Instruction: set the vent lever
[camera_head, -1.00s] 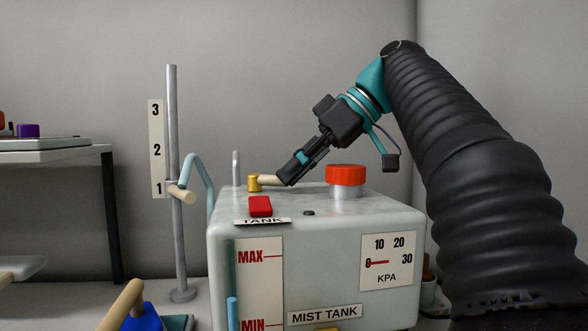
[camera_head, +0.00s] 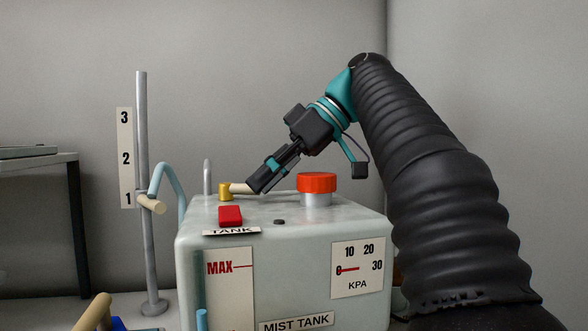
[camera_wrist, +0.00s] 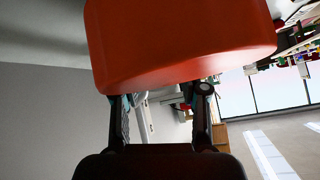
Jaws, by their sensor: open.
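A lever with a brass pivot (camera_head: 225,192) and a short cream handle (camera_head: 240,188) stands on top of the mist tank (camera_head: 290,226); I take it for the vent lever. The handle points right, towards my gripper (camera_head: 258,187). The fingertips overlap the handle's right end in the head view, hiding it; I cannot tell whether they touch it. In the wrist view my gripper (camera_wrist: 160,108) shows two fingers spread apart. An orange-red knob (camera_head: 317,182) stands right of the fingers and probably fills the top of the wrist view (camera_wrist: 180,45).
A red switch (camera_head: 230,216) lies in front of the lever. A grey post (camera_head: 145,200) with a cream peg and a scale marked 1 to 3 stands left of the tank. The pressure gauge (camera_head: 358,268) points at 0. Open space lies above the tank.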

